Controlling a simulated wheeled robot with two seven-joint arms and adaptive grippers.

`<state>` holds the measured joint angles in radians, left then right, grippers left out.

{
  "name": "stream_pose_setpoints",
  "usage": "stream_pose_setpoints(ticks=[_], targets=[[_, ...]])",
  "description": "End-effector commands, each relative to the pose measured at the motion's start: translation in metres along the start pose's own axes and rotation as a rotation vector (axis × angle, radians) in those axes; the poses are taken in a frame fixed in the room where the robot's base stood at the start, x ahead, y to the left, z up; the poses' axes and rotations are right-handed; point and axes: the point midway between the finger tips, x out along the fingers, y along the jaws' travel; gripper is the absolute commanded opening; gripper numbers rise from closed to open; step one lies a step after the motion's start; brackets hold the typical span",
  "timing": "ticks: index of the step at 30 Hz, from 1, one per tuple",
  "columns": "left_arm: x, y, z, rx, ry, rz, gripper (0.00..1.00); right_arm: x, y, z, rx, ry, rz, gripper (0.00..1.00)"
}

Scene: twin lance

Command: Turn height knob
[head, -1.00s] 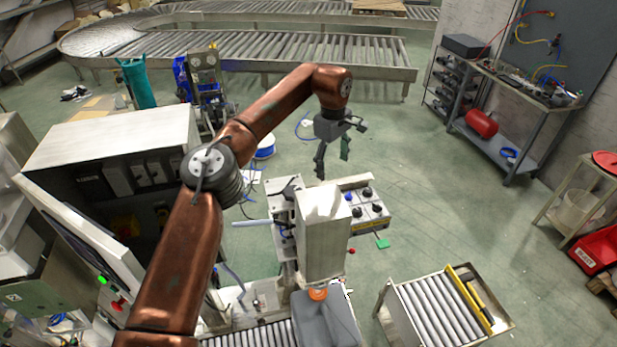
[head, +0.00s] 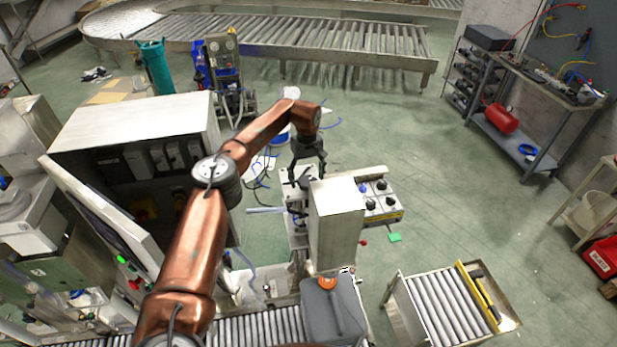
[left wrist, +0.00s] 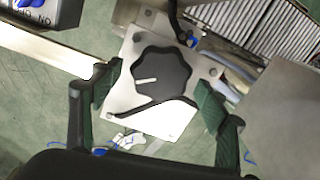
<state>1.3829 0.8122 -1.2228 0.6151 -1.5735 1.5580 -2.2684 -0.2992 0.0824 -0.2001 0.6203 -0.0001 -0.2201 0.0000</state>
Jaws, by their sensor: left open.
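The height knob is a black lobed knob (left wrist: 160,78) with a white pointer line, on a pale metal plate (left wrist: 150,118) in the left wrist view. My left gripper (left wrist: 152,100) is open, with one green-padded finger on each side of the knob and a visible gap to it. In the head view the left gripper (head: 307,176) points down over the machine head behind the tall pale metal box (head: 337,222). The knob is hard to make out there. My right gripper does not show.
A control box with several black knobs (head: 379,197) stands just right of the left gripper. A grey canister with an orange cap (head: 333,310) sits at the front by the rollers. A short roller table (head: 440,308) stands at the right. Open floor lies beyond.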

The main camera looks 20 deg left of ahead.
Motion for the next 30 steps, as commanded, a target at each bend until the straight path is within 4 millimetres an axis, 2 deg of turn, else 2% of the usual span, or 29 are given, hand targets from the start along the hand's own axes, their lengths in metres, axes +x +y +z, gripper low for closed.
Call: stream_pose_setpoints(ticks=[10,27,30], targets=[[0.0058,0.0003,0.0003,0.000,0.000,0.000,0.68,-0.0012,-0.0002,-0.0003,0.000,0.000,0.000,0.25],[0.0052,0.0010,0.0004,0.000,0.000,0.001,0.29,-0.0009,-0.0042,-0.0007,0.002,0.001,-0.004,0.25],[0.0052,0.0035,0.0027,0.001,0.000,0.002,0.26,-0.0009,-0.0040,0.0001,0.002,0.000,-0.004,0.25]])
